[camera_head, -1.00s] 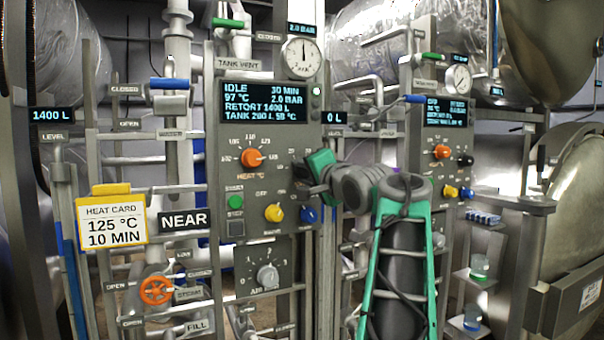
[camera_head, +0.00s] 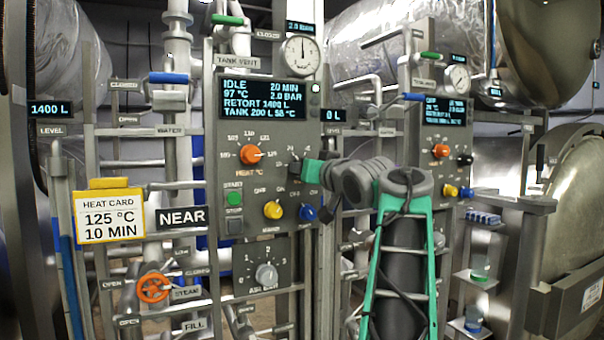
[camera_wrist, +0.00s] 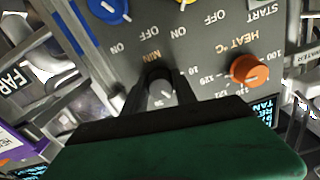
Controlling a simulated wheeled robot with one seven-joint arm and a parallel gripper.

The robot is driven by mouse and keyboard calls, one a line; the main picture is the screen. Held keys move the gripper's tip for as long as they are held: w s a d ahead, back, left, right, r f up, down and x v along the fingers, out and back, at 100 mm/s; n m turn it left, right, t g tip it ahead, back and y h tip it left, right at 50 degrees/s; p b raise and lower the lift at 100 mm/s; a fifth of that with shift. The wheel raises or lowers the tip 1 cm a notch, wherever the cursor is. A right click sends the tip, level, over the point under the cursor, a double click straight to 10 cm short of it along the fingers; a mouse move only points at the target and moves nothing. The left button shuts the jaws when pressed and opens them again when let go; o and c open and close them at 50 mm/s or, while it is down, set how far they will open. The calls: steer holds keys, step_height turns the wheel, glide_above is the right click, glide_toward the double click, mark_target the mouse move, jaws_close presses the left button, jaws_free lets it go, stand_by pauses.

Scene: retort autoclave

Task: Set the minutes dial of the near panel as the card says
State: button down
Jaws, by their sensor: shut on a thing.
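The near panel (camera_head: 285,150) has a screen (camera_head: 262,100) reading IDLE, 20 MIN, 97 °C, 2.0 BAR. The heat card (camera_head: 109,216) reads 125 °C, 10 MIN. My gripper (camera_head: 297,170) is at the panel, right of the orange heat dial (camera_head: 250,154). In the wrist view my gripper (camera_wrist: 160,88) is shut on the dark minutes dial (camera_wrist: 160,80), under the MIN label. Its pale pointer mark shows, but the fingers hide part of the dial and its scale. The orange heat dial also shows in the wrist view (camera_wrist: 249,71).
A yellow knob (camera_head: 273,210) and a blue knob (camera_head: 308,213) sit below my gripper. The NEAR sign (camera_head: 182,217) is left of the panel. A similar panel (camera_head: 443,150) stands further right, beyond my arm.

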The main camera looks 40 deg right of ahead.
steer(key=n, duration=0.2)
steer(key=n+b, duration=0.1)
steer(key=n, duration=0.2)
steer(key=shift+s+r+n, duration=0.1)
steer(key=shift+r+n, duration=0.2)
steer(key=shift+r, duration=0.05)
steer(key=n+b, duration=0.1)
steer(key=n, duration=0.4)
steer(key=shift+r+b, duration=0.15)
steer(key=shift+b, duration=0.15)
steer(key=shift+n, duration=0.3)
steer(key=c, duration=1.3)
jaws_free()
steer(key=shift+c, duration=0.2)
steer(key=shift+o, duration=0.8)
steer(key=shift+a, duration=0.1)
steer(key=shift+o, duration=0.9)
steer(key=shift+d+f, duration=0.2)
steer(key=shift+f, duration=0.15)
